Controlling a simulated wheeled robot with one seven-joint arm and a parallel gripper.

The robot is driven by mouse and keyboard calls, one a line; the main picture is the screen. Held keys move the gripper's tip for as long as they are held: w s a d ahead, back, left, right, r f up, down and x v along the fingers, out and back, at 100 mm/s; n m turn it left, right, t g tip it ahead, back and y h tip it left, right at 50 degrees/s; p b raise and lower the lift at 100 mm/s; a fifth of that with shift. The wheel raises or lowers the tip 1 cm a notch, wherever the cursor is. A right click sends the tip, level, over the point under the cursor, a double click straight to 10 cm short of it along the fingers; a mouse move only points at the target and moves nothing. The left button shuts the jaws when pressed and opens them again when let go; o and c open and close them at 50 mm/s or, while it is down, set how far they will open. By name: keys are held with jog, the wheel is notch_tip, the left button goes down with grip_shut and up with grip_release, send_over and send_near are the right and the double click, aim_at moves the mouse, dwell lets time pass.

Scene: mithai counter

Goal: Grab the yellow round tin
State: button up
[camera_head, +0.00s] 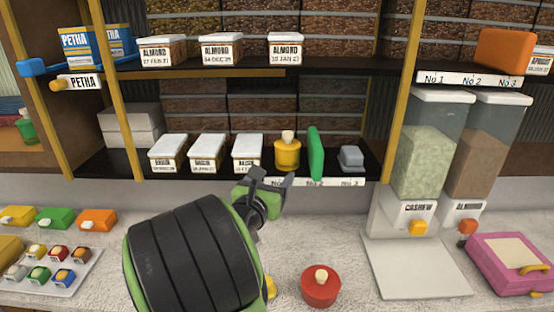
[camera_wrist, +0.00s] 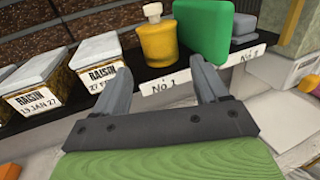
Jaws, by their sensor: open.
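The yellow round tin (camera_head: 287,156) has a cream knob on top and stands upright on the lower black shelf, above the label No 1. It also shows in the wrist view (camera_wrist: 158,45), beyond my fingertips and between them in the picture. My gripper (camera_head: 269,180) is open and empty, just in front of the shelf's front edge and below the tin. In the wrist view the fingers (camera_wrist: 162,78) are spread on either side of the No 1 label, apart from the tin.
A green upright block (camera_head: 315,153) stands close right of the tin, then a grey lidded box (camera_head: 351,158). A white-lidded raisin box (camera_head: 248,152) stands to its left. The upper shelf (camera_head: 335,71) is above. A red round tin (camera_head: 321,288) sits on the counter.

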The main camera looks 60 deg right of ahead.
aim_at(284, 158)
jog(key=d, duration=0.4)
jog(key=w+d+p, duration=0.1)
jog(key=d, duration=0.3)
jog(key=w+d, duration=0.1)
jog(key=d, duration=0.2)
jog(key=shift+d+p, duration=0.35)
jog(key=shift+d, duration=0.05)
jog(key=shift+a, duration=0.15)
jog(key=shift+c, duration=0.7)
jog(key=c, duration=0.6)
notch_tip(284, 158, up, 10)
jog(key=p, duration=0.2)
jog(key=shift+p, duration=0.35)
